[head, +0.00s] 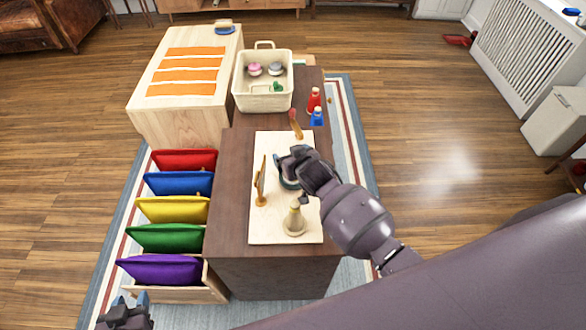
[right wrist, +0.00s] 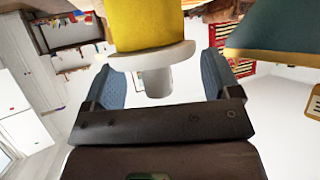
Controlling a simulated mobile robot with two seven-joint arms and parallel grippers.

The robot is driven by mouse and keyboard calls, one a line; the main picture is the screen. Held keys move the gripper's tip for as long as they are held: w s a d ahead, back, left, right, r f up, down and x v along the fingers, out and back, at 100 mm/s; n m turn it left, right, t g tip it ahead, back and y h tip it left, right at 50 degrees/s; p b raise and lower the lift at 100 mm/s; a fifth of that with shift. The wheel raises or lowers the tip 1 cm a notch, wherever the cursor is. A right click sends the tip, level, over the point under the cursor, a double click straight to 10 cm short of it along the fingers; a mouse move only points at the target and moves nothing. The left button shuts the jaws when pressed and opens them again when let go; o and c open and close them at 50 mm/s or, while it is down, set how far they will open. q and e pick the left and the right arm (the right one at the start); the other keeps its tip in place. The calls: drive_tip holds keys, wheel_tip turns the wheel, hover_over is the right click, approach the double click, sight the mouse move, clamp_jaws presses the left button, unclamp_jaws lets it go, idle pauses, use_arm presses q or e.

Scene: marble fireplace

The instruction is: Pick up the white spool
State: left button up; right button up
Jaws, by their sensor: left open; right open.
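A pale, cone-topped piece (head: 295,222) stands upright on the board nearer me. My left gripper (head: 127,314) is open at the lower left, away from the board.
Behind are a red bottle (head: 314,100), a blue bottle (head: 317,117) and a cream basket (head: 262,97).

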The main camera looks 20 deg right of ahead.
drive_tip(key=shift+w+f, duration=0.25)
drive_tip(key=shift+w, duration=0.05)
drive_tip(key=c, duration=0.9)
drive_tip(key=shift+o, duration=0.2)
drive_tip(key=shift+r, duration=0.1)
